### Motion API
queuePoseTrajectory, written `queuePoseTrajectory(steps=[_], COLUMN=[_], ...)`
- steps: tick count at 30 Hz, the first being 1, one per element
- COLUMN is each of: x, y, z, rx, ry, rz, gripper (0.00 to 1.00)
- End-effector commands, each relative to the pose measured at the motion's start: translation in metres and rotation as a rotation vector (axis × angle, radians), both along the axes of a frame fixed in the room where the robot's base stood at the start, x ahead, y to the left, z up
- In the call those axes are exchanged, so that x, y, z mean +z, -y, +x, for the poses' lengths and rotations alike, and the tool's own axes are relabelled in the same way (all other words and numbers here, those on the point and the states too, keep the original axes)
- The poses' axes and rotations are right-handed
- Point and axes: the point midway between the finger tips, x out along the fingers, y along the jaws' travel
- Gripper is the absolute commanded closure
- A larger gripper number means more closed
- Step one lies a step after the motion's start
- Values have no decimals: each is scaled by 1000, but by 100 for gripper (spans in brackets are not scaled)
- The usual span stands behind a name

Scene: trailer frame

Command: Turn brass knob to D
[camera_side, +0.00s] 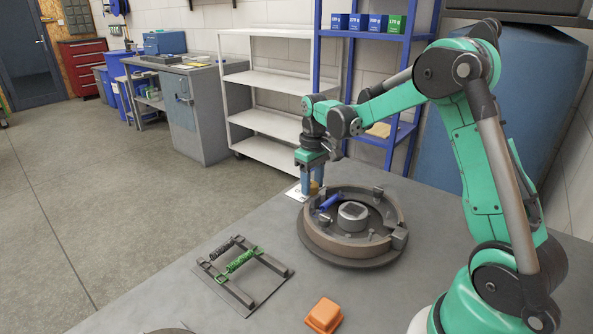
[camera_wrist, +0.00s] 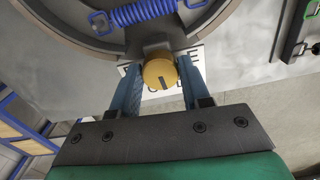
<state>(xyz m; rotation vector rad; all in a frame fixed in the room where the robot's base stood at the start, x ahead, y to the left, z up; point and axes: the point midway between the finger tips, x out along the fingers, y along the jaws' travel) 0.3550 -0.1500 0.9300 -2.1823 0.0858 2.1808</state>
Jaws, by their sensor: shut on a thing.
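The brass knob (camera_wrist: 159,74) sits at the outer edge of the round brake assembly, over a white plate with dark letters (camera_wrist: 190,60). A short dark mark shows on the knob's face, toward the bottom of the wrist view. My gripper (camera_wrist: 157,78) has its blue fingers on both sides of the knob, shut on it. The fingers and the knob cover part of the plate; which letter the mark points at cannot be told. In the side view my gripper (camera_side: 312,189) points down at the assembly's far left edge, with the knob partly hidden.
The round brake assembly (camera_side: 316,238) holds a blue spring (camera_side: 330,202) and a grey hub. A dark rack (camera_side: 267,291) with a green spring (camera_side: 240,261) lies to the left. An orange block (camera_side: 323,315) sits in front. The grey table is clear between them.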

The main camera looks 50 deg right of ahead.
Motion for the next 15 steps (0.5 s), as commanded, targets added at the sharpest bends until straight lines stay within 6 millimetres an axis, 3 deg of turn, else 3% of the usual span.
queuePoseTrajectory(steps=[15], x=[0], y=[0], z=[-1], rx=[364], ry=[-3], rz=[2], gripper=[100])
